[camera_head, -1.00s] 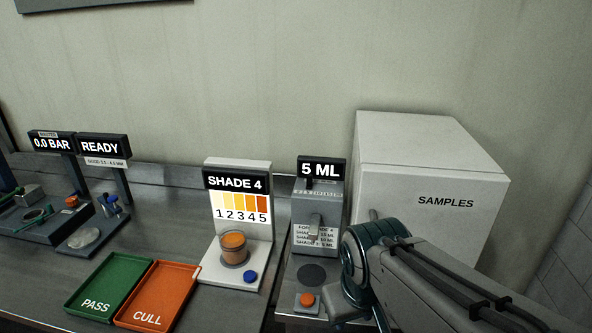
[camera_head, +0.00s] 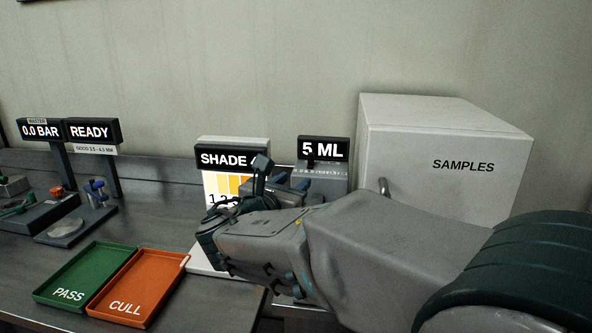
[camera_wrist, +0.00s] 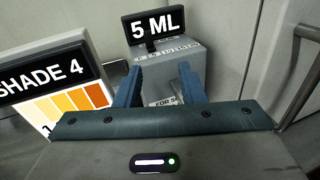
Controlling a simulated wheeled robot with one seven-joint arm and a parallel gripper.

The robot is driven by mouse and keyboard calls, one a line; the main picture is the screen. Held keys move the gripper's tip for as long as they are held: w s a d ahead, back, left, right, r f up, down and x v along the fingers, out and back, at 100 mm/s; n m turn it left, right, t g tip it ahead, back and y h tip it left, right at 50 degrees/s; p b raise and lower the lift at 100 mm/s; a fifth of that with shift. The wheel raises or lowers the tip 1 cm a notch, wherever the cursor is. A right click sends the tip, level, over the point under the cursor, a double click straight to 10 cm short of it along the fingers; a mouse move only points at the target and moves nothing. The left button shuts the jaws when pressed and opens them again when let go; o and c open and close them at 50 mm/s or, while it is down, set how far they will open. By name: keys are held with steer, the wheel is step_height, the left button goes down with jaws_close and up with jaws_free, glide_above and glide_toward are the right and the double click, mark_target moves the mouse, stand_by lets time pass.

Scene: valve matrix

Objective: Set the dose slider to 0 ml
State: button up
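The dose dispenser is a grey box (camera_head: 334,188) with a black display (camera_head: 323,150) reading 5 ML. In the wrist view, the display (camera_wrist: 158,28) and the box (camera_wrist: 170,62) with its ml scale along the top edge lie straight ahead. A dark slider knob (camera_head: 310,163) shows just below the display, near the left part of the scale. My gripper (camera_wrist: 158,78) is open and empty, its two blue fingers apart, with the box seen between them.
The SHADE 4 stand (camera_head: 224,156) is close on the left, partly behind my arm. The large white SAMPLES box (camera_head: 440,150) stands on the right, its handle (camera_wrist: 300,75) near in the wrist view. Green PASS (camera_head: 85,275) and orange CULL (camera_head: 140,288) trays lie at left.

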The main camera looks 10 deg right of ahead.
mark_target(310, 154)
steer(key=shift+n+t, duration=0.4)
steer(key=shift+n, duration=0.2)
steer(key=x, duration=0.4)
steer(key=a+x, duration=0.1)
steer(key=x, duration=0.8)
steer(key=shift+w+r+p, duration=0.25)
steer(key=shift+w+p, duration=0.15)
steer(key=shift+w, duration=0.3)
steer(key=shift+c, duration=0.4)
jaws_close()
